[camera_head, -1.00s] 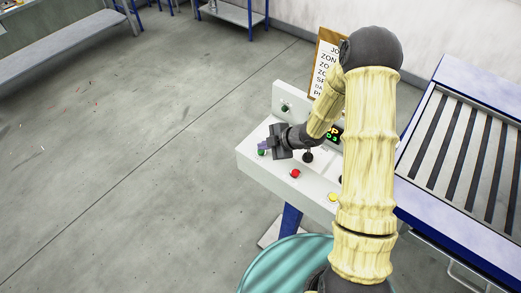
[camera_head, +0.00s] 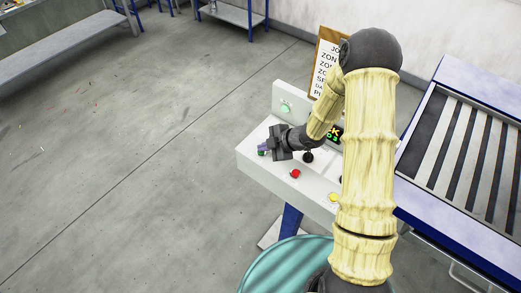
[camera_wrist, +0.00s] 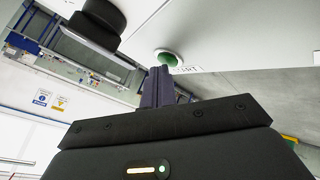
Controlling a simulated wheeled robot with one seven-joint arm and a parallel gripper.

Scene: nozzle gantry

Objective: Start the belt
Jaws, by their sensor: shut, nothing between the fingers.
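The white control console (camera_head: 250,162) stands in the middle of the head view. My gripper (camera_head: 264,147) is shut and empty, its fingertips at the green button (camera_head: 261,153) on the console's left end. In the wrist view the green button (camera_wrist: 168,58) sits in a pale ring beside a label (camera_wrist: 187,70) that reads "...ART". The shut fingers (camera_wrist: 157,85) end close to it; I cannot tell whether they touch. A green lamp (camera_head: 285,107) on the console's back panel is lit. The belt (camera_head: 458,150) lies at the right, with light and dark stripes.
A red button (camera_head: 295,174), a black knob (camera_head: 308,157) and a yellow button (camera_head: 333,197) are on the console. My arm partly hides the display (camera_head: 336,134) and the text board (camera_head: 326,67). Open floor lies to the left.

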